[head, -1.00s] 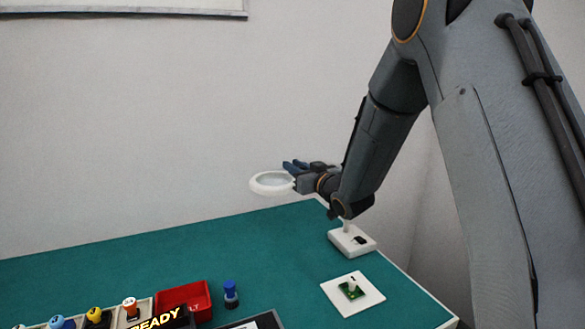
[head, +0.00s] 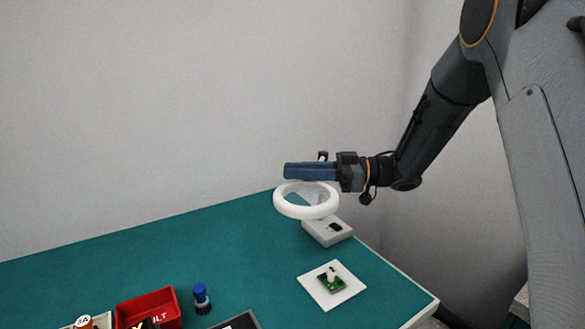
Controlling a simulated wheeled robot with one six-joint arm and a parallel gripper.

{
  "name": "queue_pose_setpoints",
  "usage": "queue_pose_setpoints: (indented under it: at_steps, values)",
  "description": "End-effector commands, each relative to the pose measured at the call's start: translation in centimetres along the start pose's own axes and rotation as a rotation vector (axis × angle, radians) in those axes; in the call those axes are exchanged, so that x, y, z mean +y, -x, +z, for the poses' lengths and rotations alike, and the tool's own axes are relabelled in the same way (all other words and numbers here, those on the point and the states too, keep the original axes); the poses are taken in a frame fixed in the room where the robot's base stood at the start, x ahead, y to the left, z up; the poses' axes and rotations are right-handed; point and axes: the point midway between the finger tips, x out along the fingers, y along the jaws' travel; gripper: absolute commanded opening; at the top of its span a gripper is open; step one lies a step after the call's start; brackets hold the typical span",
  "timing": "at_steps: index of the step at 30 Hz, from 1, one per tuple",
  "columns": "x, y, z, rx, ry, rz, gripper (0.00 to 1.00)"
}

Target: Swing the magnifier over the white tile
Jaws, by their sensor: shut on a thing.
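The magnifier's arm is mostly hidden.
A red bin (head: 148,310) and a blue-capped bottle (head: 202,298) stand at the front left of the tile. A dark-edged panel (head: 240,321) shows at the bottom edge. The table (head: 140,258) is clear at the back and middle.

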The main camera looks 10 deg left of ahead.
Motion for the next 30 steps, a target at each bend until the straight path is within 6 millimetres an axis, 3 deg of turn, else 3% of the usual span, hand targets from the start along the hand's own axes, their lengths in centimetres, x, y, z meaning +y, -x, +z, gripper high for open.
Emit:
queue_pose_setpoints:
  at_steps: [6, 13, 30]
  values:
    - [-0.7, 2.7, 0.1, 0.001, 0.004, -0.149, 0.0]
    - [-1.1, 4.5, 0.0, 0.002, 0.004, -0.246, 0.0]
    - [-1.3, 5.4, -0.1, 0.002, 0.003, -0.29, 0.0]
